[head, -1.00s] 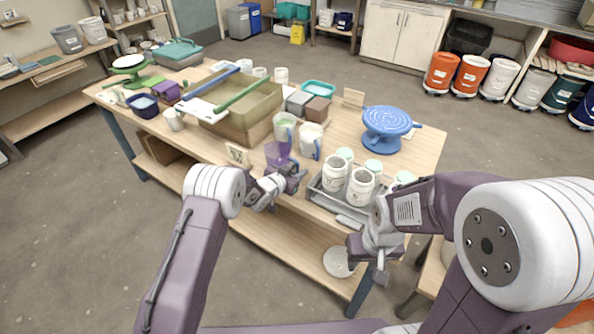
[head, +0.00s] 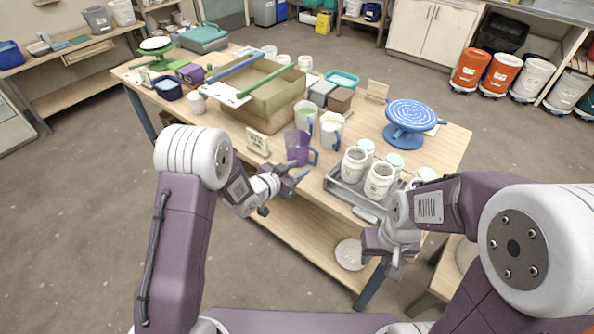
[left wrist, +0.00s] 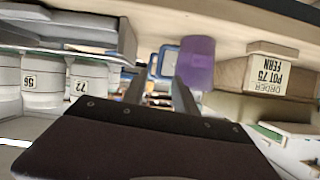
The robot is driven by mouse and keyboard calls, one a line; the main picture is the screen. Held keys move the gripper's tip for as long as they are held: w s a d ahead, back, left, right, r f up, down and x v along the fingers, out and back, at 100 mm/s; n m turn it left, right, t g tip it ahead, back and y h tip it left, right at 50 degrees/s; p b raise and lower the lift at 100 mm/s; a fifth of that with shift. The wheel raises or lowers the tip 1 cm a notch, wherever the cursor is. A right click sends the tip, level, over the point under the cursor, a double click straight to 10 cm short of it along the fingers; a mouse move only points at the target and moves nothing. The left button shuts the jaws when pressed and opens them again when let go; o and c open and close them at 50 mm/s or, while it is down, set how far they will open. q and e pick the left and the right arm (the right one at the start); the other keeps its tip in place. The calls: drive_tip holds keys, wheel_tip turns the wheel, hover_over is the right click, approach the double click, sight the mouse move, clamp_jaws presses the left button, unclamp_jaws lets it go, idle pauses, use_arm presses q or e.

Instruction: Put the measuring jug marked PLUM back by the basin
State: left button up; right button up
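A purple see-through jug (head: 297,146) with a bluish handle stands upright at the table's front edge, in front of the basin (head: 235,108). No PLUM marking can be read on it. In the left wrist view, which is upside down, the purple jug (left wrist: 197,62) is just beyond the fingers. My left gripper (head: 292,180) is open and empty, in front of and below the jug, apart from it. A jug with a green handle (head: 304,112) and a pale one with a blue handle (head: 330,130) stand behind. My right gripper (head: 392,268) hangs at the table's front right; its opening is unclear.
An order card (head: 257,142) stands left of the jug; it reads POT 75 FERN in the wrist view. A grey tray (head: 345,192) of white jars is to the right. A blue turntable (head: 411,122) stands behind it. Blue and green bars lie across the basin.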

use_arm(q)
drive_tip(key=s+a+n+g+y, duration=0.35)
drive_tip(key=s+a+y, duration=0.25)
drive_tip(key=a, duration=0.5)
drive_tip(key=s+a+n+g, duration=0.2)
drive_tip(key=s+g, duration=0.1)
drive_tip(key=s, duration=0.8)
drive_tip(key=s+a+n+g+y, duration=0.1)
drive_tip(key=s+a+n+g, duration=0.1)
drive_tip(key=s, duration=0.8)
drive_tip(key=shift+s+a+f+g, duration=0.15)
drive_tip(key=shift+s+a+g, duration=0.25)
drive_tip(key=shift+g, duration=0.35)
